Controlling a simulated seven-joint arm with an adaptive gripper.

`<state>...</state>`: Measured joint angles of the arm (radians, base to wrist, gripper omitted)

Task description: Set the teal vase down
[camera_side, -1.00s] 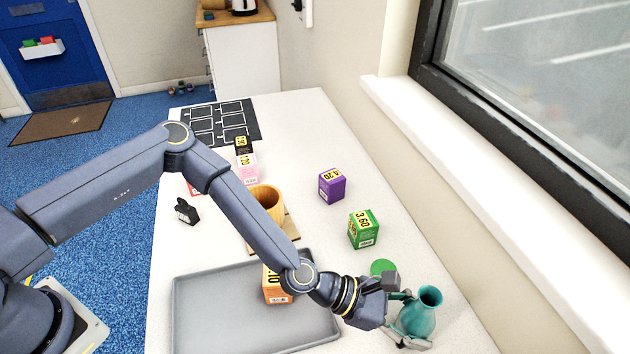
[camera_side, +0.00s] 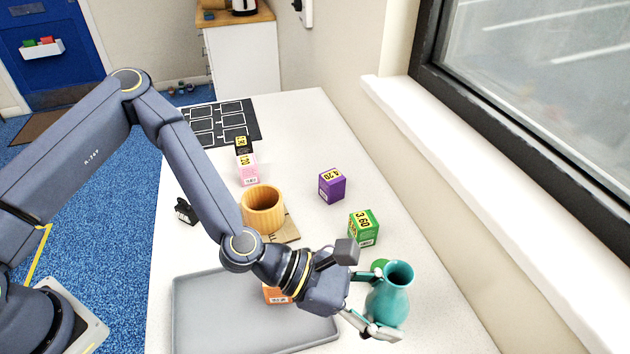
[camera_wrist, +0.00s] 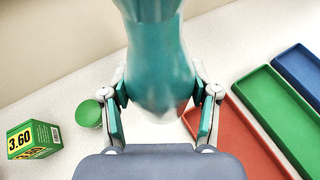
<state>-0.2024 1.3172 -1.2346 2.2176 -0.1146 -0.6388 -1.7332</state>
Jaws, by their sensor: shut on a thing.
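The teal vase (camera_side: 390,296) is upright at the front right of the table in the side view, with its open mouth up. My gripper (camera_side: 372,305) is shut on the vase, with a finger on either side of its body. In the wrist view the vase (camera_wrist: 155,60) fills the middle, between the two fingers of my gripper (camera_wrist: 160,105). A green disc (camera_side: 380,265) lies on the table just behind the vase. The vase's base is partly hidden by a finger in the side view, and its gap to the table is hard to judge.
A grey tray (camera_side: 215,320) lies left of my gripper, with an orange carton (camera_side: 275,294) partly hidden. A green carton (camera_side: 363,228), a purple carton (camera_side: 331,184) and a wooden pot (camera_side: 263,210) stand behind. Red (camera_wrist: 235,140), green (camera_wrist: 275,110) and blue (camera_wrist: 300,72) trays show in the wrist view.

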